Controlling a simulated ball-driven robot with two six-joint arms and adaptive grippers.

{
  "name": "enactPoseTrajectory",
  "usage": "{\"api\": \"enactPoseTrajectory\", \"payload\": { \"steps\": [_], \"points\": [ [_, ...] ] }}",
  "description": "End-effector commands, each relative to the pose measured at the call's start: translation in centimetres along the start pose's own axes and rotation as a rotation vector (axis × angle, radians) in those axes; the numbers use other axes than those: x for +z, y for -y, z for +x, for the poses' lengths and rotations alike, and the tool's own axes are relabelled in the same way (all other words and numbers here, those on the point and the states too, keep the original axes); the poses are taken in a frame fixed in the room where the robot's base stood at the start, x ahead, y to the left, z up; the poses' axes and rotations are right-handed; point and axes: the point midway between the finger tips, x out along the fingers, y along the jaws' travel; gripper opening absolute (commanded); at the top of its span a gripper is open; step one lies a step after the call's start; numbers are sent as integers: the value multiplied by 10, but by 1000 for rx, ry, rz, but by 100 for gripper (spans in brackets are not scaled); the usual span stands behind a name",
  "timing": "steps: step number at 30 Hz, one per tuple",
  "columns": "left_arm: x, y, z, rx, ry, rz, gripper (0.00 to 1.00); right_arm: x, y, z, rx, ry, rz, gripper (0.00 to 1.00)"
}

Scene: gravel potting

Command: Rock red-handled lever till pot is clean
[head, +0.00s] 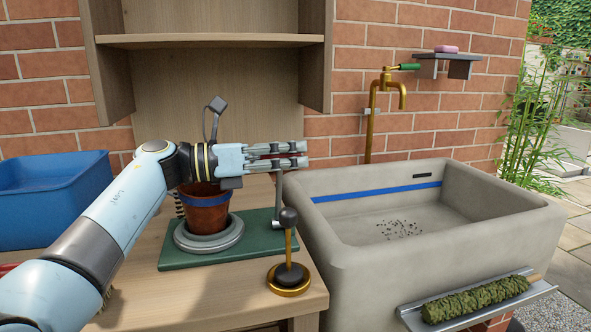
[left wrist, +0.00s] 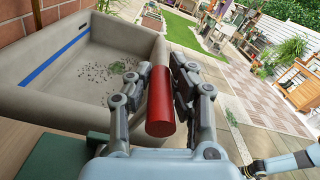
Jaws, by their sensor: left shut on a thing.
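My left gripper (head: 292,156) reaches in from the left, above the green base plate. In the left wrist view (left wrist: 160,105) its fingers are shut on the red handle (left wrist: 160,102). In the head view the fingers mostly hide the handle, and a grey lever rod (head: 277,200) runs from them down to the plate's right edge. The terracotta pot (head: 207,214) with a blue band stands upright on a round grey stand (head: 210,241) on the green base plate (head: 180,262). My gripper and wrist cover the pot's top, so its inside is hidden. My right gripper's fingers are not visible.
A brass-based black-knobbed lever (head: 289,272) stands at the table's front right. The stone sink (head: 350,265) to the right holds scattered dark specks (head: 400,229). A green brush (head: 478,298) lies on a metal ledge before it. A blue tub (head: 50,205) stands left.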

Motion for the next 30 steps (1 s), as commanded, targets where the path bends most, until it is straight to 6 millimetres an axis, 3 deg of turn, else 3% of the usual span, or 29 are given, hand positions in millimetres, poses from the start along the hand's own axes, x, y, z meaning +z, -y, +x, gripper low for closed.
{"api": "enactPoseTrajectory", "payload": {
  "steps": [3,12,30],
  "points": [
    [2,-15,-2,7,-5,-80,0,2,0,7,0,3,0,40],
    [10,-35,-2,7,-5,-226,0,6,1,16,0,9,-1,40],
    [11,-40,-2,7,-7,-272,0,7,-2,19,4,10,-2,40]
  ]
}}
